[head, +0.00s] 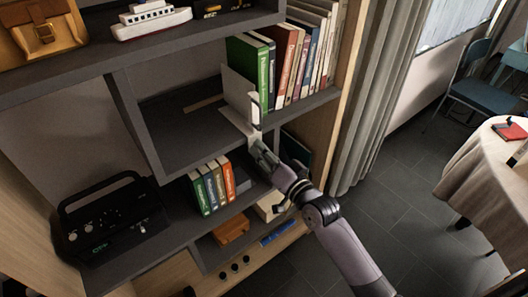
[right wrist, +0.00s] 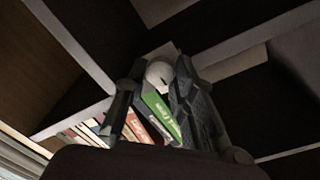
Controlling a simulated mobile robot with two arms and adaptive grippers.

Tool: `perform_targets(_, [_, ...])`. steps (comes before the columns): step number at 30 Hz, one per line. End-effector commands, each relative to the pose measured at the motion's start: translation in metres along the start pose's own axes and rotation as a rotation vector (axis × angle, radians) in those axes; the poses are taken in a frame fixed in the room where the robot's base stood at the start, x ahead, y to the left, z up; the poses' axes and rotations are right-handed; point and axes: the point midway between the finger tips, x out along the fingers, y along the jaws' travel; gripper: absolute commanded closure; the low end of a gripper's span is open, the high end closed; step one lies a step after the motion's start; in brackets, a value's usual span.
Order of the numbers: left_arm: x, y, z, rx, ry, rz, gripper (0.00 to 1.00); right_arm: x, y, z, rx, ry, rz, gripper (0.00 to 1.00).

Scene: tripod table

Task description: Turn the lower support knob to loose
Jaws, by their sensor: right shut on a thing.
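A pale bookend-like support (head: 238,92) stands upright at the shelf's right side, against the row of books. A pale round knob (right wrist: 159,72) shows in the right wrist view between the fingertips of my right gripper (right wrist: 156,80). In the head view my right gripper (head: 256,146) reaches up from the lower right to just below the support, at the shelf's front edge. It is shut on the knob, which its fingers mostly hide in the head view. Which way the knob is set cannot be told. My left gripper is not in view.
Books (head: 287,62) stand right of the support, and more books (head: 212,186) stand on the shelf below. A black radio (head: 108,216) is at left. A curtain (head: 375,95) hangs beside the bookcase. The floor (head: 385,210) at right is clear before a cloth-covered table (head: 485,175).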

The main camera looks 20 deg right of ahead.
Motion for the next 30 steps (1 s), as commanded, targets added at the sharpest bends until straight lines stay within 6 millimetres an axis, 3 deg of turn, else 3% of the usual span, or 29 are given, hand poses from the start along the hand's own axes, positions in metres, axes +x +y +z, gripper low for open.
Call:
perform_targets(11, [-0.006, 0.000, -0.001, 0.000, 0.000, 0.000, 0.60, 0.000, 0.000, 0.000, -0.210, 0.009, -0.010, 1.00])
perform_targets(30, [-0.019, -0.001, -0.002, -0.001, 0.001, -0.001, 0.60, 0.001, 0.000, 0.000, -0.814, 0.040, -0.040, 1.00])
